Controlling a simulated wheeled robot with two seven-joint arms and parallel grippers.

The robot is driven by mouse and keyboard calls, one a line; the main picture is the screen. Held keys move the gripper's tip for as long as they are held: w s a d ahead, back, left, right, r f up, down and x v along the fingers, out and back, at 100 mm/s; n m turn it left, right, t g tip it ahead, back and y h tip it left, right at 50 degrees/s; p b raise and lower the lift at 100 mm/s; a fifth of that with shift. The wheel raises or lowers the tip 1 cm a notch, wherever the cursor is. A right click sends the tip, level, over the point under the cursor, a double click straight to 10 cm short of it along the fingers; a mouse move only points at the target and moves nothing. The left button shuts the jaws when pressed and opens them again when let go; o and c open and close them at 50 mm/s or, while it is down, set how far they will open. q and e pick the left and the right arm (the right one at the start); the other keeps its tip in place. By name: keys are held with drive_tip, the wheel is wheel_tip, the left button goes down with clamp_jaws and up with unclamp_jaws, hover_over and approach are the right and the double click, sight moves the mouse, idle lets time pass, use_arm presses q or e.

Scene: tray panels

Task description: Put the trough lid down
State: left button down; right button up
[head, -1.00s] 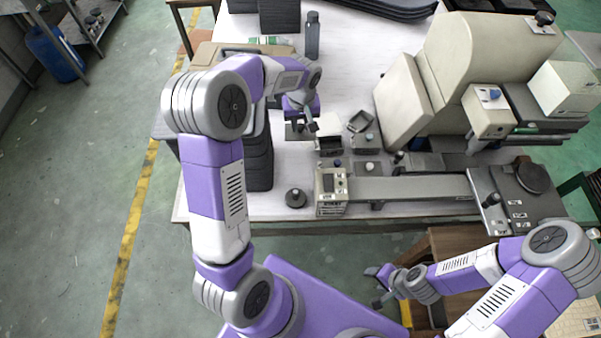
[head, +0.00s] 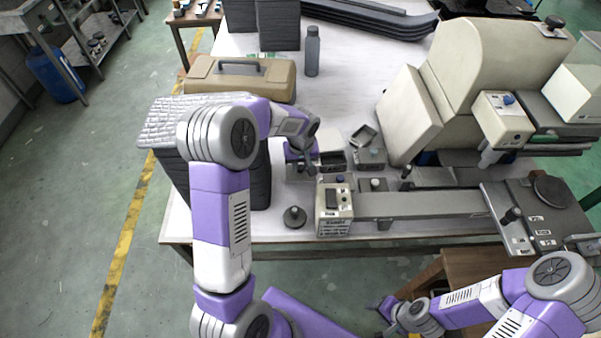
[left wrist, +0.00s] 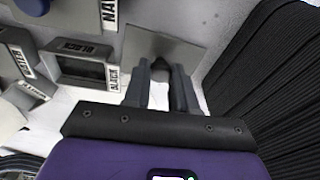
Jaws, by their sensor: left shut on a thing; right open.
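My left gripper (head: 308,168) is shut on the dark knob of the trough lid, a flat grey plate (head: 296,173), left of the small open trough (head: 333,161). In the left wrist view the lid (left wrist: 190,52) lies between and beyond the fingers (left wrist: 163,90), with its knob partly hidden. That view also shows the open trough (left wrist: 82,68) with a "BLACK" label. I cannot tell whether the lid touches the table. My right gripper (head: 384,312) is open and empty, in front of the table, low in the head view.
Other small troughs (head: 370,158) stand right of the open one. A black stack (head: 256,180) rises close to my left gripper's left. A round dark weight (head: 294,216) and a long grey machine (head: 420,204) are nearer the front edge. A bottle (head: 312,52) stands behind.

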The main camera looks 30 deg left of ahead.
sight(300, 168)
use_arm(q)
wheel_tip(300, 168, down, 3)
drive_tip(key=shift+f, duration=0.15)
drive_tip(key=shift+f+b, duration=0.1)
drive_tip(key=shift+b, duration=0.25)
drive_tip(key=shift+f, duration=0.15)
drive_tip(key=c, duration=0.9)
unclamp_jaws()
drive_tip(key=shift+r, duration=0.2)
drive_tip(key=shift+r, duration=0.35)
drive_tip(key=r+p, duration=0.1)
drive_tip(key=r, duration=0.2)
drive_tip(key=r+p, duration=0.1)
drive_tip(key=r, duration=0.3)
drive_tip(key=s+d+r, duration=0.1)
drive_tip(key=r, duration=0.3)
drive_tip(key=shift+s+r+p, duration=0.1)
drive_tip(key=shift+r+p, duration=0.1)
drive_tip(key=shift+p, duration=0.2)
